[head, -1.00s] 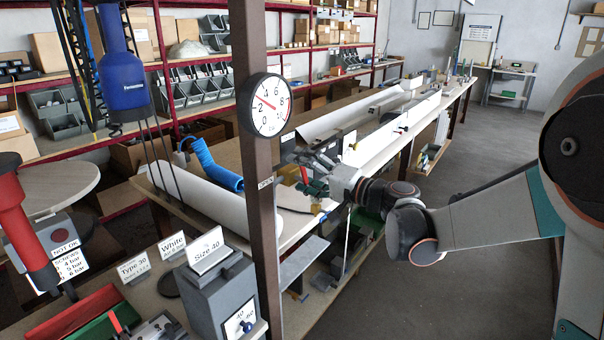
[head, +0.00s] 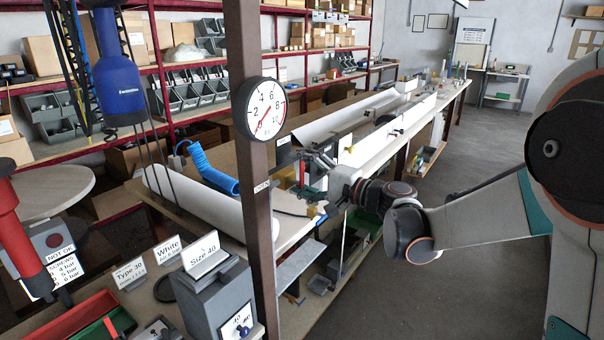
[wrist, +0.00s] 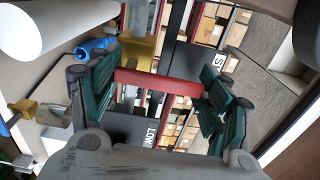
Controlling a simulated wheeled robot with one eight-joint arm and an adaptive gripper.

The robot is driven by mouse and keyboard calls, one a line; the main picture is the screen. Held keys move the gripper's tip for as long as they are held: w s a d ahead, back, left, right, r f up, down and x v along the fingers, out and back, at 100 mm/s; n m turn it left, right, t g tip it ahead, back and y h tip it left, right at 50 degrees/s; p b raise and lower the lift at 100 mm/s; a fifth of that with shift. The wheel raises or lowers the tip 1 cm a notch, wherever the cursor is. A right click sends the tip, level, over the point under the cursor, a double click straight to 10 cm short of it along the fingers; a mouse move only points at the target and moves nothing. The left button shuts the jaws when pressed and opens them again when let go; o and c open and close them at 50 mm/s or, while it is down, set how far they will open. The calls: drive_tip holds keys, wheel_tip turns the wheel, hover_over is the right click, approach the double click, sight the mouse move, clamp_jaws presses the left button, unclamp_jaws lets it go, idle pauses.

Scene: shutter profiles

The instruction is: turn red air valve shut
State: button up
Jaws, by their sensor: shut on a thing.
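The red valve handle (wrist: 158,83) is a red bar lying crosswise in the wrist view. My gripper (wrist: 160,92) has its dark green fingers at the two ends of this bar and is shut on it. In the head view my gripper (head: 314,178) is beside the dark post, with a bit of red (head: 303,172) at its fingers. The valve body is mostly hidden there. A round pressure gauge (head: 260,108) on the post has its red needle at the low end, near 0.
The brown post (head: 258,215) stands just left of my gripper. A blue coiled hose (head: 213,168) and a white roll (head: 190,200) lie on the bench behind. A grey box (head: 217,290) stands front left. Open floor (head: 480,290) lies to the right.

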drive_tip(key=o, duration=1.5)
drive_tip(key=shift+w, duration=0.1)
drive_tip(key=v, duration=1.2)
